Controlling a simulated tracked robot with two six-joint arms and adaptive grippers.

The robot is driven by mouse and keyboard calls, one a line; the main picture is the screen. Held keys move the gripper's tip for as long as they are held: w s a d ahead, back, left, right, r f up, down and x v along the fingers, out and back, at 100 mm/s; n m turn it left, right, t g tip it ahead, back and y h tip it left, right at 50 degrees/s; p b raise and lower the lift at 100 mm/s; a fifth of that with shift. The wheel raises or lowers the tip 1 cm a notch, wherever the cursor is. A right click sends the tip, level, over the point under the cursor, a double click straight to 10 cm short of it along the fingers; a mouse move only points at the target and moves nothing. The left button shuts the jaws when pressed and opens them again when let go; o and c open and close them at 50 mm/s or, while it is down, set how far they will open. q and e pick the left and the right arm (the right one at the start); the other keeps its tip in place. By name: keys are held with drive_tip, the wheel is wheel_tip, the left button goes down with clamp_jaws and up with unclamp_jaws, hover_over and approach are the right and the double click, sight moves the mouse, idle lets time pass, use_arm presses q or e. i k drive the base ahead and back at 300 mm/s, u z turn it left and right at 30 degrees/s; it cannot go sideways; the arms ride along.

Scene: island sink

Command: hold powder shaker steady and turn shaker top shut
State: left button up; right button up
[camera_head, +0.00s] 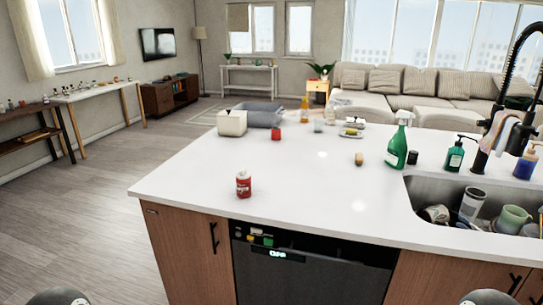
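A small red can with a white label (243,185), which looks like the powder shaker, stands upright near the front left edge of the white island counter. Its top looks pale with some red, but it is too small to tell whether it is open or shut. Nothing touches the can. Only rounded grey parts of my arms show at the bottom edge, at left and right. Neither gripper shows in the head view.
The counter (300,165) is clear around the can. Behind it stand a small red container (276,133), a white box (232,123) and a grey bin (262,113). A green spray bottle (398,145) stands beside the sink (412,190), which holds several dishes.

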sight(243, 174)
drive_tip(key=u, duration=0.15)
drive_tip(key=i, duration=0.9)
drive_tip(key=z, duration=0.2)
drive_tip(key=k, duration=0.8)
drive_tip(key=u, duration=0.25)
drive_tip(key=i, duration=0.7)
drive_tip(key=z, duration=0.05)
